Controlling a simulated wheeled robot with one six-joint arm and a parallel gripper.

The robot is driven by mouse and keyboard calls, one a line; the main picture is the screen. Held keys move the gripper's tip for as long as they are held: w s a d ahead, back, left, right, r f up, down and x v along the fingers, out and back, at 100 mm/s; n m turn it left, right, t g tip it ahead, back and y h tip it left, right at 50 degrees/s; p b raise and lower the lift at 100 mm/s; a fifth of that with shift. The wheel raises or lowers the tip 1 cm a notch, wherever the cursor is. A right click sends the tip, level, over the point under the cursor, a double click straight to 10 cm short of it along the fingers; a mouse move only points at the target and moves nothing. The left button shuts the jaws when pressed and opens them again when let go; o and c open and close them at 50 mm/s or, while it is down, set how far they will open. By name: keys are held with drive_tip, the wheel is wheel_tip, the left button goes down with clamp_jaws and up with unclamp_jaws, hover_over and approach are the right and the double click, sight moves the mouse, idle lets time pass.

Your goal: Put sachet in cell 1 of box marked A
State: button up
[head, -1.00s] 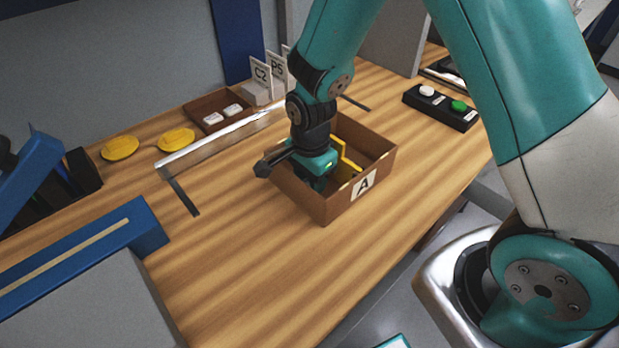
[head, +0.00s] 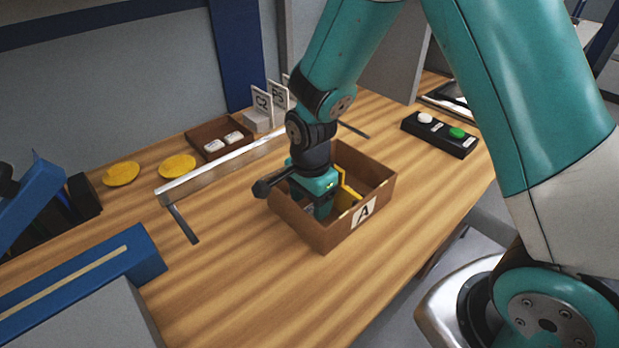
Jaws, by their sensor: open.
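The brown box marked A (head: 377,206) stands on the wooden bench, with its label on the front wall. My gripper (head: 322,210) reaches down into the left part of this box; its fingertips are hidden by the wall and the gripper body. A yellow part (head: 347,190) shows inside the box just right of my gripper; I cannot tell whether it is a divider. I cannot make out a sachet in the box. Two small white packets (head: 224,142) lie in a small brown tray at the back; I cannot tell whether they are sachets.
A metal rail (head: 215,170) runs behind the box. Two yellow discs (head: 178,166) lie at the back left. Card signs (head: 262,103) stand behind. A black button box (head: 440,134) sits at right.

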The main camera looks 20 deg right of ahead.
sight(310, 211)
wheel_tip(310, 211, up, 9)
drive_tip(key=s+a+r+n+y, duration=0.2)
drive_tip(key=s+r+n, duration=0.3)
drive_tip(key=s+n, duration=0.4)
drive_tip(key=s+a+r+n+y, duration=0.2)
drive_tip(key=s+r+n, duration=0.4)
drive_tip(key=s+n, duration=0.3)
drive_tip(key=n, duration=0.3)
drive_tip(key=shift+s+a+r+n, duration=0.3)
drive_tip(key=shift+a, duration=0.1)
